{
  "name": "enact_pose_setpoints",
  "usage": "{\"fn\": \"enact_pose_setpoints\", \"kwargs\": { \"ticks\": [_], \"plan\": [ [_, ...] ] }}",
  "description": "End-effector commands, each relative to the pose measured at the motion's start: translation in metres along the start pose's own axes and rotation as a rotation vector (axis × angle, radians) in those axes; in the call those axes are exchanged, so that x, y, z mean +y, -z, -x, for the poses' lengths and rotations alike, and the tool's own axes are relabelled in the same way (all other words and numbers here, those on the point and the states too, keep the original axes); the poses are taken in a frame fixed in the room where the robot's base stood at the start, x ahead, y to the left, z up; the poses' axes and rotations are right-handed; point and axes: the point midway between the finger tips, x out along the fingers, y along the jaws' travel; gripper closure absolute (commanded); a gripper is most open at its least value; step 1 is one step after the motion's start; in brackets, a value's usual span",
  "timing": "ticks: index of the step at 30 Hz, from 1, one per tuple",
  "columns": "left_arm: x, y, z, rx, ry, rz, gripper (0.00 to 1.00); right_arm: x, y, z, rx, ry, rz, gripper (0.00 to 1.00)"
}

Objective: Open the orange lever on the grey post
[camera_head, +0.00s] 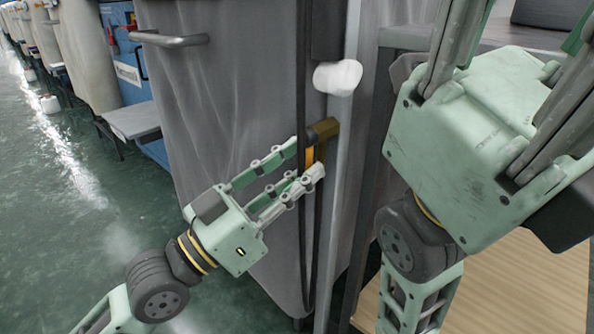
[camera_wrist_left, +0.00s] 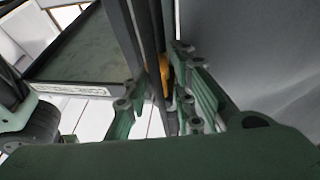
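The orange lever (camera_head: 310,158) is a narrow upright strip below a brown-yellow block (camera_head: 325,131) on the grey post (camera_head: 348,200). A bit of orange also shows in the left wrist view (camera_wrist_left: 165,72). My left gripper (camera_head: 308,158) is open, with one finger above and one below in the head view, and the lever lies between or just behind the fingertips. I cannot tell whether they touch it. Part of the lever is hidden by the fingers. My right gripper (camera_head: 530,35) is raised at the right, its fingers wide apart and its tips near or beyond the frame edge.
A white rounded knob (camera_head: 338,77) sticks out above the lever. A grey curtain-like panel (camera_head: 220,100) with a bar handle (camera_head: 168,39) stands left of the post. A wooden surface (camera_head: 520,285) lies low at the right. The green floor (camera_head: 60,220) at the left is open.

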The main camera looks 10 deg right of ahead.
Motion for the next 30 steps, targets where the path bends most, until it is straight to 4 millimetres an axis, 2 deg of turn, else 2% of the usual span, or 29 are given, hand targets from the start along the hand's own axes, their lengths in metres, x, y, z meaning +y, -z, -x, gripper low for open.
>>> {"fn": "enact_pose_setpoints", "kwargs": {
  "ticks": [17,23,30],
  "plan": [
    [-0.001,0.003,0.002,0.005,0.001,-0.005,0.70,0.001,-0.001,0.000,-0.003,-0.003,0.000,0.60],
    [-0.001,0.001,0.021,0.002,0.001,-0.006,0.70,0.000,-0.001,0.000,-0.001,-0.001,0.000,0.60],
    [-0.001,0.001,0.051,0.001,0.001,-0.006,0.70,0.000,0.000,0.000,0.000,0.000,0.000,0.60]
  ]
}}
